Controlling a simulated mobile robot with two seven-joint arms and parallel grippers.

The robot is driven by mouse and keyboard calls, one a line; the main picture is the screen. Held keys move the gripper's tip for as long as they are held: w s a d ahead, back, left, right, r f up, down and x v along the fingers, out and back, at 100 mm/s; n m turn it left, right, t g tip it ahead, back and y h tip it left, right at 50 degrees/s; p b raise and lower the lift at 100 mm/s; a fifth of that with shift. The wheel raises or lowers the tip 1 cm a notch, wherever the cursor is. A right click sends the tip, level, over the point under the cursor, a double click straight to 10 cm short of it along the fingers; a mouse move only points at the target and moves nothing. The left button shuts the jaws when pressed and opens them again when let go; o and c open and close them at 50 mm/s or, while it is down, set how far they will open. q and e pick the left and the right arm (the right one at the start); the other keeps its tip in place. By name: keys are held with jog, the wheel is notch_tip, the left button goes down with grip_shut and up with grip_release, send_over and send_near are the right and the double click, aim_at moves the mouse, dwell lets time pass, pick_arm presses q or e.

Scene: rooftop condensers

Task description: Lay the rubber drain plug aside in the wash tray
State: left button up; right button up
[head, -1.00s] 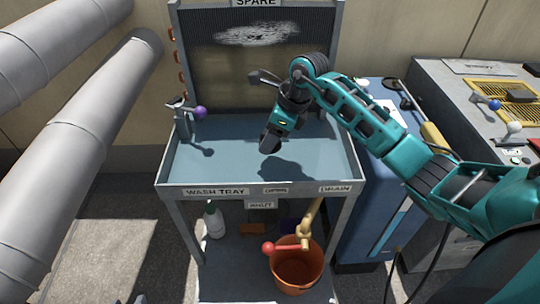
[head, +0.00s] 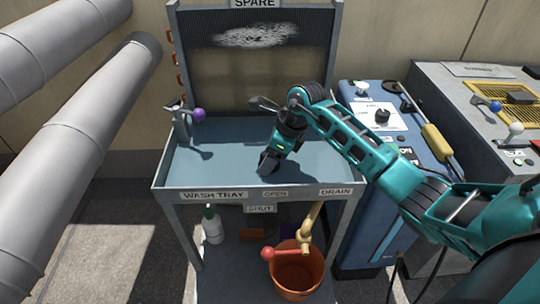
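The wash tray (head: 215,172) is a blue-grey shallow basin on a grey stand, labelled WASH TRAY and DRAIN along its front rim. My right gripper (head: 268,164) reaches down into the tray, right of its middle, with its fingertips at or close to the floor. The fingers are dark and seen from behind, so I cannot tell whether they are open or shut, or on what. I cannot make out the rubber drain plug; the gripper may hide it. My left gripper is not in view.
A purple-knobbed tap (head: 198,115) stands at the tray's left side. A dark mesh panel (head: 255,60) marked SPARE rises behind. Below are an orange bucket (head: 297,274), a red-knobbed valve lever (head: 268,253) and a bottle (head: 212,226). A blue machine (head: 405,130) stands right. The tray's left half is mostly clear.

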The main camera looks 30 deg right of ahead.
jog(key=shift+o, duration=1.4)
jog(key=shift+r, duration=0.1)
jog(key=shift+r, duration=0.3)
jog(key=p+v, duration=0.2)
jog(key=v, duration=0.9)
jog(key=shift+s+r+p, duration=0.2)
jog(key=shift+r+p, duration=0.05)
jog(key=shift+p, duration=0.15)
jog(key=shift+d, duration=0.1)
